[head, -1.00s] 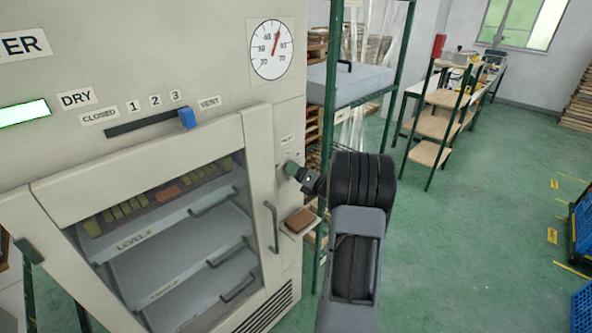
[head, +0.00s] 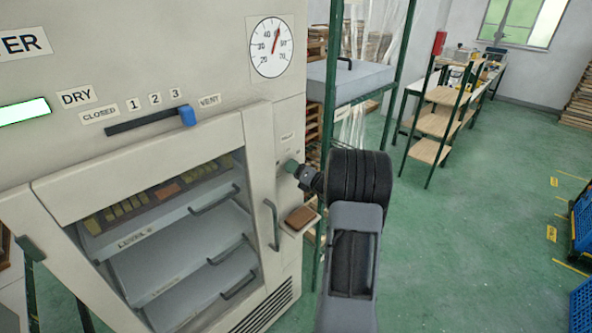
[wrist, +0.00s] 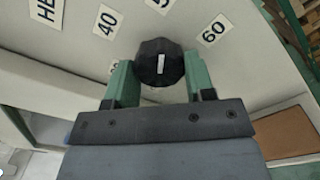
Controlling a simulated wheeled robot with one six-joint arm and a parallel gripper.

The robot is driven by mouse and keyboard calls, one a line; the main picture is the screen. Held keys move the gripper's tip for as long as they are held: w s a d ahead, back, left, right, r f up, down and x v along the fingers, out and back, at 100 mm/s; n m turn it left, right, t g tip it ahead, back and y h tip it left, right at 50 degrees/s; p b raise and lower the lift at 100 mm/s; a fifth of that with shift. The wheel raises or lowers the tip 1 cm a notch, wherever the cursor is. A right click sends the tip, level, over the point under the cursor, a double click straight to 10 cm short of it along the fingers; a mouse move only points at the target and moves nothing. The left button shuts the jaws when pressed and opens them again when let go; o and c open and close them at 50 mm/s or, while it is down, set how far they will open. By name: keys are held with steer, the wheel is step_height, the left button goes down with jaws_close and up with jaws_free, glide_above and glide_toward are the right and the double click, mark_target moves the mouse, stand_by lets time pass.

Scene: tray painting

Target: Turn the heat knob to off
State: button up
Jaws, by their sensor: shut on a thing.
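The heat knob (wrist: 160,62) is a dark, many-sided knob with a white pointer mark, seen in the wrist view on the cream panel. The white mark stands nearly upright in that view. Number labels 40 (wrist: 107,20) and 60 (wrist: 214,30) sit around it, and a label starting "HE" is at upper left. My gripper (wrist: 158,82) has its green fingers on both sides of the knob, shut on it. In the head view my gripper (head: 291,166) is at the cabinet's right front panel, and the knob is hidden there.
The cabinet has a glass door (head: 150,210) with trays inside, and a blue slider (head: 187,115) near VENT. A round dial (head: 271,47) is above the panel. A small brown pad (head: 300,217) juts out below my gripper. Green shelving (head: 350,90) stands close to the right.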

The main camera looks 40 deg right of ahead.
steer(key=shift+f+b, duration=0.15)
steer(key=shift+b, duration=0.25)
steer(key=n+b, duration=1.8)
steer(key=b, duration=0.2)
steer(key=n+b, duration=1.7)
steer(key=b, duration=0.4)
steer(key=shift+d+r+n, duration=0.15)
steer(key=shift+r+n, duration=0.05)
steer(key=shift+n, duration=0.2)
